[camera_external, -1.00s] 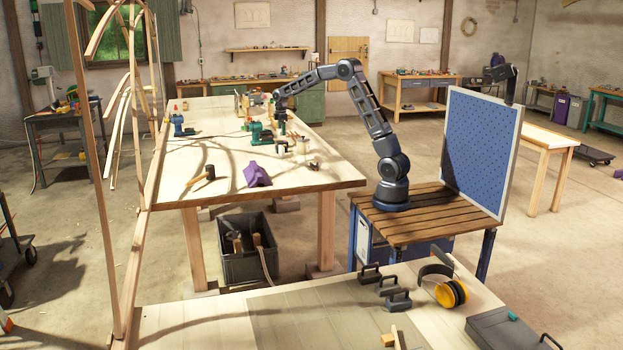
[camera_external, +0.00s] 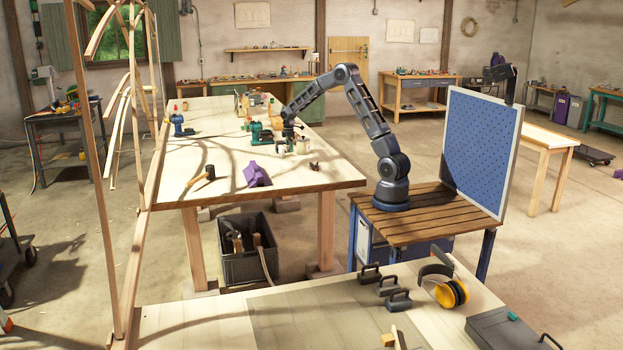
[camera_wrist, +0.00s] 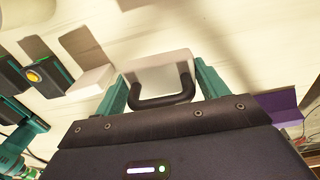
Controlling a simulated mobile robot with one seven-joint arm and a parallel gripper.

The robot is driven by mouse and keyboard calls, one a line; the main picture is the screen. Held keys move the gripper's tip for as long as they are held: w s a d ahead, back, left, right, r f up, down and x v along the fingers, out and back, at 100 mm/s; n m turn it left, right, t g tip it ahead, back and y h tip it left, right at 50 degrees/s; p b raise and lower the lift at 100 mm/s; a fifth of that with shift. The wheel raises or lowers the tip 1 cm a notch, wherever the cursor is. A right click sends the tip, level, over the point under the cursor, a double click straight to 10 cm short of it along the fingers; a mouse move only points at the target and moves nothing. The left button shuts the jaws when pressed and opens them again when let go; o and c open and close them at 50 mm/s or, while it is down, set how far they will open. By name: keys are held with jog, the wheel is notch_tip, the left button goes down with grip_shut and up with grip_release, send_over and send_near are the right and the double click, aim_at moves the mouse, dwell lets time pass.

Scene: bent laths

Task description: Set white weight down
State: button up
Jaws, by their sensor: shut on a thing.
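The white weight (camera_wrist: 160,68) is a pale block with a black handle (camera_wrist: 165,98). In the wrist view it sits between the teal fingers of my gripper (camera_wrist: 160,88), which is shut on it. In the external view my gripper (camera_external: 290,133) is low over the long workbench (camera_external: 300,180), close to the green tool and some small pale items. The weight is too small to pick out there. I cannot tell whether its underside touches the bench top.
A second white block (camera_wrist: 90,80) and a dark device with a yellow button (camera_wrist: 34,76) lie left in the wrist view. A green tool (camera_external: 260,133), a purple object (camera_external: 257,174) and a mallet (camera_external: 203,178) are on the bench.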

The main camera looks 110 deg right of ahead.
aim_at(290, 164)
jog(key=shift+f, duration=4.1)
jog(key=o, duration=1.6)
jog(key=shift+f, duration=0.15)
jog(key=shift+c, duration=0.2)
